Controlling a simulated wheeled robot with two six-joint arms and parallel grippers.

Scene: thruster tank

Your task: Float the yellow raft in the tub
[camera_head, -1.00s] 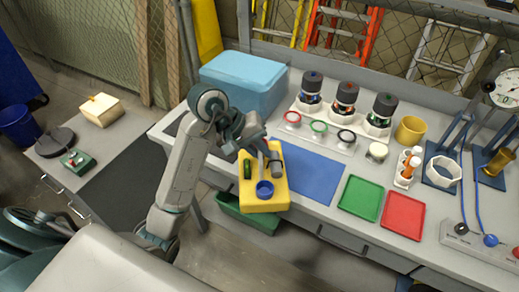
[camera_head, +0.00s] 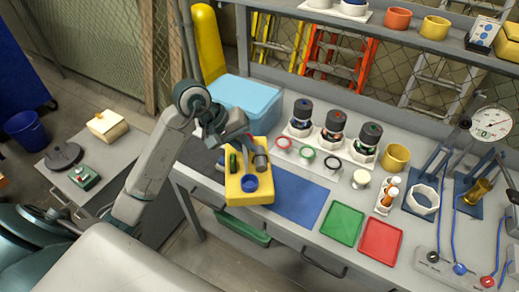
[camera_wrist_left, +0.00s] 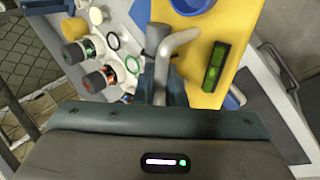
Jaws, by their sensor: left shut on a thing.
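The yellow raft (camera_head: 248,190) carries a blue cup (camera_head: 250,183), a green block and a dark grey cylinder. My left gripper (camera_head: 243,152) is over the raft and shut on its grey handle. In the left wrist view the bent grey handle (camera_wrist_left: 178,42) is between the fingers, with the yellow deck (camera_wrist_left: 214,40) and green block (camera_wrist_left: 215,66) beside it. The raft overlaps the bench's front edge; I cannot tell its height above the bench. The pale blue tub (camera_head: 247,98) stands behind it at the bench's back left. My right gripper is out of view.
A blue mat (camera_head: 300,199) lies right of the raft. Several dark-capped thrusters (camera_head: 334,125) and coloured rings stand right of the tub. Green (camera_head: 343,224) and red (camera_head: 381,240) trays lie at the front. A green bin (camera_head: 243,229) is below the bench edge.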

